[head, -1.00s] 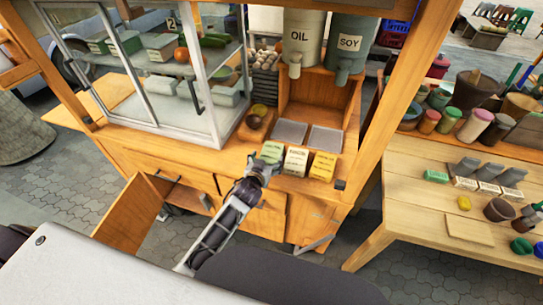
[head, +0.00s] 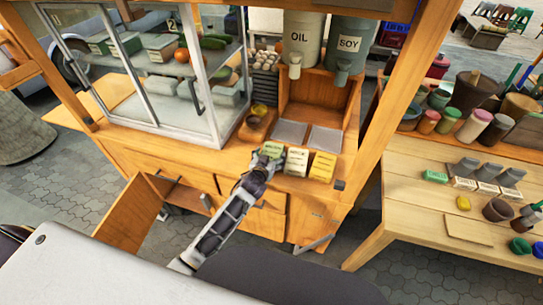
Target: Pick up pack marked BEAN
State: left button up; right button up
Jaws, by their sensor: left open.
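Three packs stand in a row at the front of the wooden cart counter: a green pack (head: 273,149), a white pack (head: 297,161) and a yellow pack (head: 322,166). Their lettering is too small to read, so I cannot tell which is marked BEAN. My left gripper (head: 266,158) is at the green pack, at the counter's front edge, and hides its lower part. Its jaws are open; whether they are around the pack or just in front of it I cannot tell. My right gripper is not in view.
Two grey trays (head: 290,132) lie behind the packs. Oil (head: 303,40) and soy (head: 351,45) dispensers stand above. A glass case (head: 165,80) is at the left, with small bowls (head: 256,121) beside it. A wooden side table (head: 440,215) with jars is at the right.

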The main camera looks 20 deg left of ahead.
pick_arm(q)
jog(key=shift+w+f, duration=0.15)
jog(key=shift+w, duration=0.2)
jog(key=shift+c, duration=0.4)
jog(key=c, duration=0.7)
